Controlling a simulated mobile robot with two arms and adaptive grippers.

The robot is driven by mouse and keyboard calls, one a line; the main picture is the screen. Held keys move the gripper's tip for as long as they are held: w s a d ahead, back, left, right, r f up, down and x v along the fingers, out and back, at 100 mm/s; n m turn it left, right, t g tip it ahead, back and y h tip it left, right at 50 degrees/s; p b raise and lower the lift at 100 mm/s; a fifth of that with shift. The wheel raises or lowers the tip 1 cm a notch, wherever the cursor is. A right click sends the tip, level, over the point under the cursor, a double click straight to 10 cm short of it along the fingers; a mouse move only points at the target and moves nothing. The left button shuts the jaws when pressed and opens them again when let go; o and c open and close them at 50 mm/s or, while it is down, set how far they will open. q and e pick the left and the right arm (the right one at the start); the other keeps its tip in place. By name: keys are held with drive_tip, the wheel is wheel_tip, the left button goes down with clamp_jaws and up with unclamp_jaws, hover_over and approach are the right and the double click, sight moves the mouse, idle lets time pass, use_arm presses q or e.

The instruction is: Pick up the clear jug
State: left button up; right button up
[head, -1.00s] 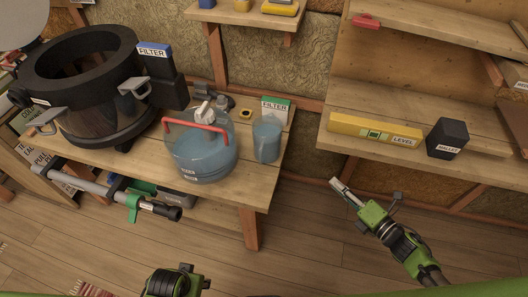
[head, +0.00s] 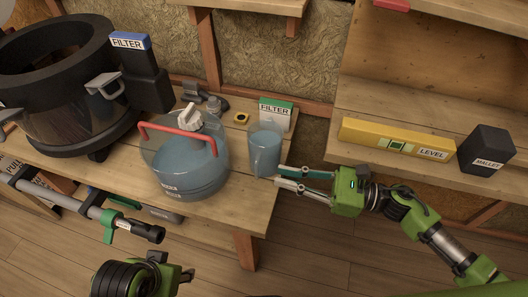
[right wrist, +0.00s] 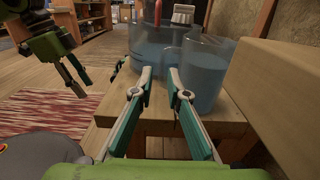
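A clear, blue-tinted jug (head: 264,152) stands upright on the wooden bench. Beside it on the left is a larger clear blue container (head: 190,168) with a red handle and white cap. My right gripper (head: 278,177) is open and empty, its fingertips close to the jug's lower right side. In the right wrist view, the jug (right wrist: 203,75) lies just beyond the open fingers (right wrist: 160,74); I cannot tell whether they touch it. My left gripper shows at the upper left of that view (right wrist: 78,84), its fingers apart and empty, away from the jug.
A big black-rimmed pot (head: 60,105) fills the left of the bench. A yellow level (head: 395,142) and a black mallet head (head: 485,150) lie on the right shelf.

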sight(257, 176)
drive_tip(key=shift+f+x, duration=0.2)
drive_tip(key=shift+x, duration=1.1)
drive_tip(key=shift+f+x, duration=0.2)
drive_tip(key=shift+x, duration=1.1)
drive_tip(key=shift+f+x, duration=0.2)
drive_tip(key=shift+x, duration=1.1)
drive_tip(key=shift+w, duration=0.2)
clamp_jaws()
drive_tip(key=shift+r, duration=0.1)
drive_tip(key=shift+w+d+r, duration=0.1)
